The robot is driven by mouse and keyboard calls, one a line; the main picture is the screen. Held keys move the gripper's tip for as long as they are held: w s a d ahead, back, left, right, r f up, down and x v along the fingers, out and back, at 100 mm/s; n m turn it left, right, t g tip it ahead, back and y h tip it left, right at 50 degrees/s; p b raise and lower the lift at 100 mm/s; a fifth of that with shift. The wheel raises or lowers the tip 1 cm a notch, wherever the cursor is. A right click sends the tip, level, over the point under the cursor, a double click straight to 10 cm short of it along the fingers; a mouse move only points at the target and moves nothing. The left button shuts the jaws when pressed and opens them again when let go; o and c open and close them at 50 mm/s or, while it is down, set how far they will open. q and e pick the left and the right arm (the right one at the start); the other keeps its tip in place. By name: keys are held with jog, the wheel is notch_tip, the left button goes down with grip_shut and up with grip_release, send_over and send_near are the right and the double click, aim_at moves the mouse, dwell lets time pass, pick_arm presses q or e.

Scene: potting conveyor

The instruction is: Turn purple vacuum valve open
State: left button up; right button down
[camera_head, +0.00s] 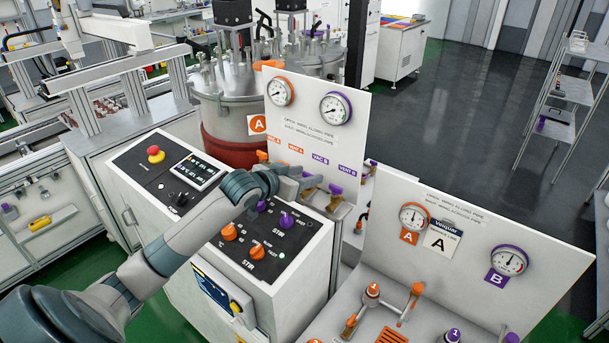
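The white valve panel (353,130) stands at the middle, with orange labels on its left half and purple VAC B and VENT B labels on its right half. My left gripper (312,186) reaches in from the left, just below the VAC B label (320,159). Its fingers cover most of the VAC B valve, so the handle's angle is hidden. I cannot tell whether the fingers touch it or how far apart they are. A purple handle (336,190) beside the fingertips sits below the VENT B label. My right gripper is not in view.
A control box with purple (286,221) and orange (229,232) stir knobs and a red emergency button (156,154) lies under my arm. A second panel (455,225) with gauges A and B stands at right. Steel vessels (226,110) stand behind.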

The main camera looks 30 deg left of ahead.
pick_arm(q)
jog(key=c, duration=0.8)
jog(key=shift+o, duration=0.3)
